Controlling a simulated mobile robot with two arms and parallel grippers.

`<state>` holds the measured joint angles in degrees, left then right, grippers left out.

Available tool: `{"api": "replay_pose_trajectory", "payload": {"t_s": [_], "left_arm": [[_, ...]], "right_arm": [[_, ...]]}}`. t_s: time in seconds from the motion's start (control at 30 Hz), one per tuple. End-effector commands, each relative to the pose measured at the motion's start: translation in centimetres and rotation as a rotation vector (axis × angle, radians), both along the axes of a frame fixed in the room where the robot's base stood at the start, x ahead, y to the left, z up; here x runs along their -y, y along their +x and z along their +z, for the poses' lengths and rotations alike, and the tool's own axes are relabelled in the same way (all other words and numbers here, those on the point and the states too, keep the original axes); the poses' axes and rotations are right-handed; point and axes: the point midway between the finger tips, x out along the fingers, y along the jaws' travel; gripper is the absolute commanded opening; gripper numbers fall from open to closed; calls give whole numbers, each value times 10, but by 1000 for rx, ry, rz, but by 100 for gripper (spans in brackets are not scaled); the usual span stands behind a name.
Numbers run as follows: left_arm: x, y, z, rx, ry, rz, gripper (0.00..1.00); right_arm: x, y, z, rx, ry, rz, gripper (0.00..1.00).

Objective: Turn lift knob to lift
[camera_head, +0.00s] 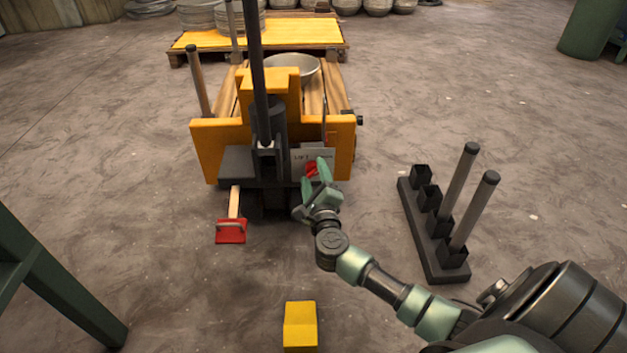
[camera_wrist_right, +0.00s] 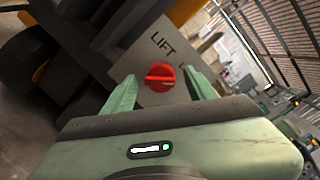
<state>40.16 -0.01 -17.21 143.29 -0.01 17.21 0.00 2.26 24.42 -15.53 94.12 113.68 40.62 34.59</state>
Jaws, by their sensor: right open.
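The red lift knob (camera_wrist_right: 160,77) is on a grey panel (camera_wrist_right: 130,50) marked LIFT, on the front of the yellow machine (camera_head: 210,135). In the head view the knob (camera_head: 311,168) is partly hidden by my gripper. My right gripper (camera_head: 315,180) is in front of the panel. In the wrist view my right gripper's fingers (camera_wrist_right: 160,88) are open, one on each side of the knob. I cannot tell whether they touch it. My left gripper is not in view.
A red pedal (camera_head: 231,232) sticks out low at the machine's front left. A black rack (camera_head: 427,235) with upright rods stands on the floor at right. A yellow block (camera_head: 300,326) is in front. A bowl (camera_head: 292,66) rests on the machine's wooden deck.

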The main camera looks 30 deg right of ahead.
Motion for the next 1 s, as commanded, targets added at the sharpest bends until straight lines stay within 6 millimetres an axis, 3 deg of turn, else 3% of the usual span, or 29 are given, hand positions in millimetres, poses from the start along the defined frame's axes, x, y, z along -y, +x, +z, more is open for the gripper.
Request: {"api": "replay_pose_trajectory", "payload": {"t_s": [0.33, 0.53, 0.77, 1.0], "left_arm": [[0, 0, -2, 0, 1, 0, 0], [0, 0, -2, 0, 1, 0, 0], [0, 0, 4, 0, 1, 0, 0], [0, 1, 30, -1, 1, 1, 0]], "right_arm": [[2, 4, 0, -1, -1, 1, 54], [2, 4, 0, 0, -1, 0, 0], [2, 4, 2, -9, -12, -1, 0], [2, 4, 6, -54, -82, -1, 0]]}}
